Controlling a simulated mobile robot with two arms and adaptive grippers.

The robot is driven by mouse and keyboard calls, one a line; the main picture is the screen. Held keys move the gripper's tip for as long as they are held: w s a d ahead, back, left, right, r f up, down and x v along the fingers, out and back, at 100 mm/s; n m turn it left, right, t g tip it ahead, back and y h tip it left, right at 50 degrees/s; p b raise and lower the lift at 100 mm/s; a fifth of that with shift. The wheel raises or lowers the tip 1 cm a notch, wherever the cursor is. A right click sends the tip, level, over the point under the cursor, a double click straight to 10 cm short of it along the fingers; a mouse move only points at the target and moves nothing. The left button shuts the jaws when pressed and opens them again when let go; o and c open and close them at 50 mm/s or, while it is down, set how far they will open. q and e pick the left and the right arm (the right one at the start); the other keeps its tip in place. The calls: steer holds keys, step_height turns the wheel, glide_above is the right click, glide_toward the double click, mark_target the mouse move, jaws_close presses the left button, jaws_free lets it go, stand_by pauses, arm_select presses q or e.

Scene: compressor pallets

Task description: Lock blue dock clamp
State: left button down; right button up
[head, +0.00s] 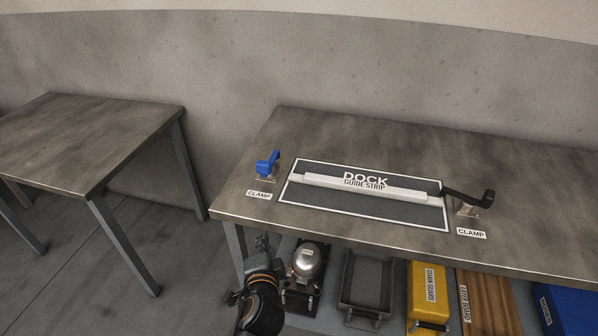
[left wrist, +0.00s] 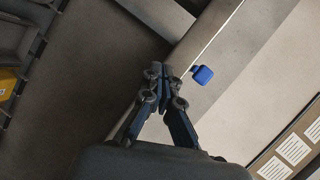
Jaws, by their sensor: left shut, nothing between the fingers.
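The blue dock clamp (head: 267,164) stands on the workbench top at the left end of the dock plate, behind a CLAMP label (head: 259,195). Its short blue handle sticks up; I cannot tell its exact angle. In the left wrist view a blue block (left wrist: 202,75), which looks like its handle end, shows right of my fingertips. My left gripper (head: 262,241) is shut and empty, in front of the bench's front left edge. It also shows shut in the left wrist view (left wrist: 166,73), apart from the blue block. My right gripper is not in view.
The dock plate (head: 335,216) carries a white guide strip (head: 405,193). A black clamp (head: 468,200) stands at its right end. Below are a metal compressor (head: 308,262), an empty tray (head: 366,280), a yellow chain guard (head: 425,290) and a blue box (head: 562,306). Another table (head: 90,140) stands left.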

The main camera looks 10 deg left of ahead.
mark_target(267, 223)
arm_select(q)
steer(key=r, duration=0.3)
steer(key=shift+w+a+r+t+y, duration=0.15)
steer(key=shift+w+r+t+y, duration=0.15)
steer(key=shift+y, duration=0.1)
steer(key=shift+w+d+r+m+t, duration=0.3)
steer(key=shift+w+d+r, duration=0.3)
steer(key=shift+w+r, duration=0.1)
steer(key=w+d+r+m, duration=0.1)
steer(key=w+d+r+m+t, duration=0.1)
steer(key=w+d+r+m+t+h, duration=0.1)
steer(key=d, duration=0.1)
steer(key=shift+r+m, duration=0.15)
steer(key=shift+m, duration=0.25)
steer(key=shift+w+d, duration=0.1)
steer(key=shift+d, duration=0.2)
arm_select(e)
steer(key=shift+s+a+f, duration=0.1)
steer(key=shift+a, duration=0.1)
arm_select(q)
steer(key=shift+a+r, duration=0.1)
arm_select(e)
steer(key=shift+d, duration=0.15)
